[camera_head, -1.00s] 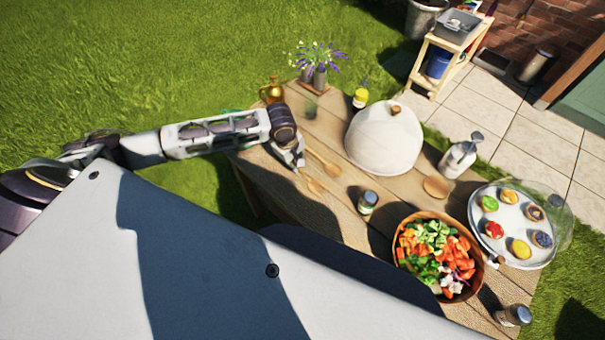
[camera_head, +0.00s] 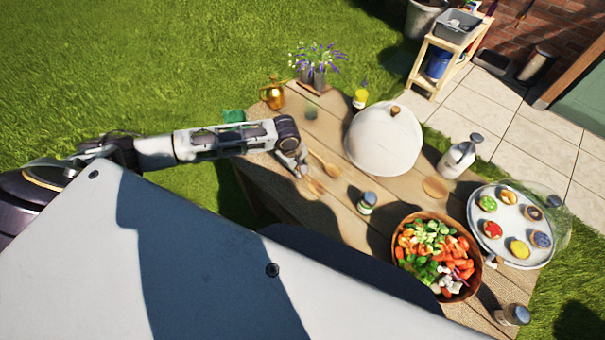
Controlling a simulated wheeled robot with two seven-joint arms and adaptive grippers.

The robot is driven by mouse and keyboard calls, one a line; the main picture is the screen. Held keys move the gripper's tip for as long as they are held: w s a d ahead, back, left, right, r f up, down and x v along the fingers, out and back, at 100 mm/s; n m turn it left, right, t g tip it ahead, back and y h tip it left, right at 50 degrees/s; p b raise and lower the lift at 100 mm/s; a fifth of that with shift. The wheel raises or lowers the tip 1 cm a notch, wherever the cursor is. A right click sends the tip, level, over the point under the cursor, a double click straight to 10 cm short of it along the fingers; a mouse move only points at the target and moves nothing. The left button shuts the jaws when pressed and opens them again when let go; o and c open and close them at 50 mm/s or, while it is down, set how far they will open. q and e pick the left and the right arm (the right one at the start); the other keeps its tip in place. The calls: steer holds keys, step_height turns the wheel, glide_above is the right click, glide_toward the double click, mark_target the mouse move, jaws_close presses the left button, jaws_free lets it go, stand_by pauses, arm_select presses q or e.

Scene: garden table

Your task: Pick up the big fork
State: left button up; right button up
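The big fork (camera_head: 314,187) is a wooden utensil lying on the left part of the wooden table, its tip end showing just below my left gripper. A wooden spoon (camera_head: 329,169) lies beside it, to the upper right. My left gripper (camera_head: 301,172) points down at the table over the fork's near end and hides part of it. The fingers are too small to show whether they are open, shut or touching the fork. My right gripper is not in view.
A white dome (camera_head: 384,140) stands to the right of the utensils. A small jar (camera_head: 366,203) and a salad bowl (camera_head: 400,275) stand nearer to me.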

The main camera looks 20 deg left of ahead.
arm_select(q)
steer(key=shift+w+f, duration=0.1)
steer(key=shift+f, duration=0.35)
steer(key=shift+c, duration=0.5)
jaws_close()
